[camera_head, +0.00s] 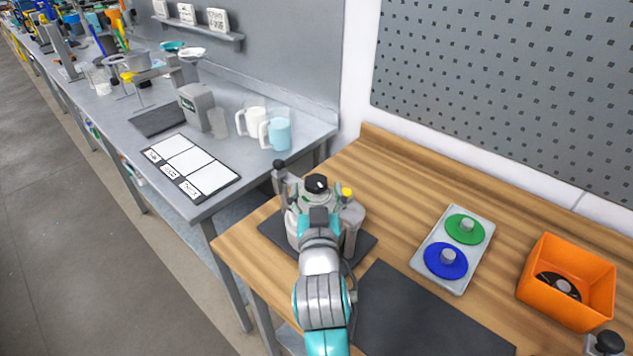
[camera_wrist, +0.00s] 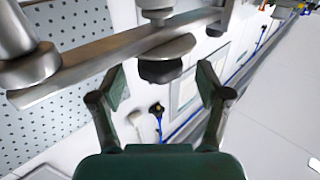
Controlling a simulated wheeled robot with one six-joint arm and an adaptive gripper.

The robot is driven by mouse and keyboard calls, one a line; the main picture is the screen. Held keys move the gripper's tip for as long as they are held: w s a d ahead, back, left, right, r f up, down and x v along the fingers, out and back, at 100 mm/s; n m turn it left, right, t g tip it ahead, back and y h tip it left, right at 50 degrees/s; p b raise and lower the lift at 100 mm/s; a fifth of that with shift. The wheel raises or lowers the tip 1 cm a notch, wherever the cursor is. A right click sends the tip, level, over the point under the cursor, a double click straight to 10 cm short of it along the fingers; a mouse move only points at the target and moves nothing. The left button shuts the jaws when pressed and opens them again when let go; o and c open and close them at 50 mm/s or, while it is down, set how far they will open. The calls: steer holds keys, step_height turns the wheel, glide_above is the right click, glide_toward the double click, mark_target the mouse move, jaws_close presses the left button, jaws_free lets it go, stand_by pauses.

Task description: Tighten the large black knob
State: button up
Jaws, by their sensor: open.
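The large black knob (camera_head: 316,183) sits at the top of the grey agitator machine (camera_head: 352,216) on a dark mat. In the wrist view, a dark round knob (camera_wrist: 160,68) on a metal collar lies between and just beyond my fingertips; it looks like the same knob, but I cannot be sure. My gripper (camera_wrist: 162,83) is open, with one finger on each side of this knob and visible gaps. In the head view my wrist hides the fingers and much of the machine.
A metal bar (camera_wrist: 100,65) crosses close to my fingers. A smaller black knob (camera_head: 279,165) and a yellow knob (camera_head: 347,192) flank the machine top. A tray (camera_head: 430,279) with green and blue discs and an orange bin (camera_head: 590,292) stand right. Dark mat (camera_head: 410,315) is clear.

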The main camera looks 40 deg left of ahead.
mark_target(316, 191)
steer(key=shift+x, duration=1.55)
steer(key=c, duration=1.2)
